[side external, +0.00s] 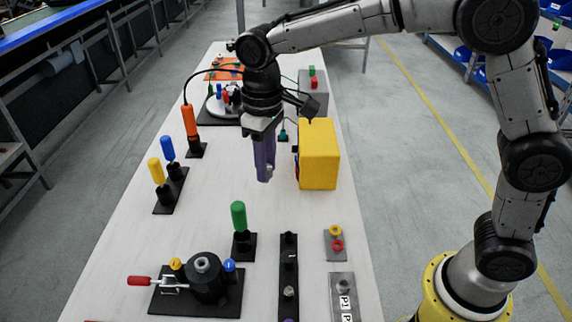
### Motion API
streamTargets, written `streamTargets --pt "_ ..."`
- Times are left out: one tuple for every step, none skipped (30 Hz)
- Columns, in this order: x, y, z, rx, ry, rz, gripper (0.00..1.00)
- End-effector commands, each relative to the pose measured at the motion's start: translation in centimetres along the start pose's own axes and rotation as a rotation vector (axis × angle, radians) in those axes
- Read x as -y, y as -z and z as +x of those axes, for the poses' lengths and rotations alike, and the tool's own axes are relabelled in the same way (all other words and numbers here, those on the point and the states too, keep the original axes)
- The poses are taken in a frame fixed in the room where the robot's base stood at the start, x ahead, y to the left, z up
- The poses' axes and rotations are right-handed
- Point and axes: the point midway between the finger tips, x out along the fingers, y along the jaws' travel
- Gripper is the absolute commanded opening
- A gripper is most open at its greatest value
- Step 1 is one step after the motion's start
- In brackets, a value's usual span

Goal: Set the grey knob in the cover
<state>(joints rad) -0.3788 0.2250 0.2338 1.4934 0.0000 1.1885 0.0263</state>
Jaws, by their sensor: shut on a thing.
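My gripper (266,177) hangs over the middle of the table, left of the yellow box, with its purple fingers pointing down. It is shut on a small greyish thing, mostly hidden between the fingertips; I cannot tell for sure that it is the grey knob. A black round housing (208,285) with a grey ring on top stands on a black plate at the front left, apart from my gripper. I cannot tell whether this is the cover. A small greyish piece (289,292) sits in the black strip (288,270) at the front.
A yellow box (319,155) stands close right of my gripper. Upright handles, green (239,216), yellow (156,171), blue (167,148) and orange (189,116), stand on the left side. A grey plate (335,245) holds yellow and red rings. The table between has clear room.

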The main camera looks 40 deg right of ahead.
Motion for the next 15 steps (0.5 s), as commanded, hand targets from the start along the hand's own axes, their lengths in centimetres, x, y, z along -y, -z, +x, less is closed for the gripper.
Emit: streamTargets --pt "1.3 0.9 0.0 0.0 0.0 -0.029 0.0" --pt "2.0 1.4 0.0 0.001 0.0 -0.045 0.0" --pt "3.1 2.0 0.0 0.001 0.0 -0.068 0.0" --pt "4.1 2.5 0.0 0.001 0.0 -0.087 0.0" --pt "5.0 3.0 0.0 0.002 0.0 -0.106 0.0" --pt "6.3 3.6 0.1 0.001 0.0 -0.132 0.0" --pt "7.4 4.1 0.1 0.001 0.0 -0.152 0.0" --pt "8.3 4.4 0.1 0.001 0.0 -0.171 0.0" --pt "9.6 4.9 0.1 0.0 0.0 -0.194 0.0" --pt "10.5 5.2 0.1 0.001 0.0 -0.211 0.0" --pt "11.3 5.4 0.1 0.001 0.0 -0.225 0.0" --pt "12.3 5.7 0.2 0.0 0.0 -0.244 0.0" --pt "13.0 5.8 0.2 0.0 0.0 -0.255 0.0" --pt "13.7 6.0 0.3 0.001 0.0 -0.268 0.0" --pt "14.5 6.1 0.3 0.001 0.0 -0.281 0.0"
